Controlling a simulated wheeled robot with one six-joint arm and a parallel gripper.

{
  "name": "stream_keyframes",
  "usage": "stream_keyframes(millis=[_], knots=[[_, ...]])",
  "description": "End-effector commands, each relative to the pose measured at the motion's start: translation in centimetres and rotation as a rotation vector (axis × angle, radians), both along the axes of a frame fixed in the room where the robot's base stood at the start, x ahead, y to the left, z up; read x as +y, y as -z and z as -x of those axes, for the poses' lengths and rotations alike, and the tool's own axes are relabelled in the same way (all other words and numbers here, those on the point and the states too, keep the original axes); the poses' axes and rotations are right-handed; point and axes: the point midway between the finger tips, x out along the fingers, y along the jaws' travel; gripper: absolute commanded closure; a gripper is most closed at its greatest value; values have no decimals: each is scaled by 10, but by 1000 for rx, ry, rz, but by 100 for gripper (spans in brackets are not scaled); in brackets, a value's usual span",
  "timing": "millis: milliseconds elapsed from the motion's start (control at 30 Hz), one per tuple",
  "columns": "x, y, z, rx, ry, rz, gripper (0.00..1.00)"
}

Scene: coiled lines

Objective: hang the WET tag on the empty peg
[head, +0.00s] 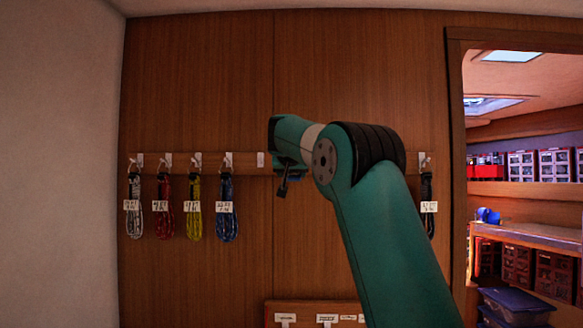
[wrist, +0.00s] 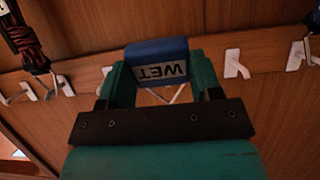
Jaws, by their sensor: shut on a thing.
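My gripper (wrist: 155,75) is shut on the blue WET tag (wrist: 170,48), with its white label upside down in the wrist view. A thin pale line, perhaps its loop, shows just below the label. In the head view the tag (head: 296,178) is mostly hidden by my gripper (head: 287,172), which is in front of the peg rail (head: 180,157). A bare white peg (wrist: 236,65) stands right of the gripper in the wrist view. In the head view a peg plate (head: 260,159) with nothing seen hanging on it is just left of the gripper.
Several tagged coils hang at the left, the closest a blue one (head: 227,210). A black coil (head: 428,205) hangs right of my arm. My arm hides part of the rail. A wooden board with white labels (head: 285,318) is low down. A doorway opens at the right.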

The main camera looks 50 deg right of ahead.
Motion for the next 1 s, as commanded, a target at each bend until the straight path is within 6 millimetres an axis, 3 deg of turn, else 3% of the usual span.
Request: stream_keyframes(millis=[500, 1000], knots=[[-23, 6, -20, 1, 0, 1, 65], [-27, 13, -24, -1, -1, 0, 65]])
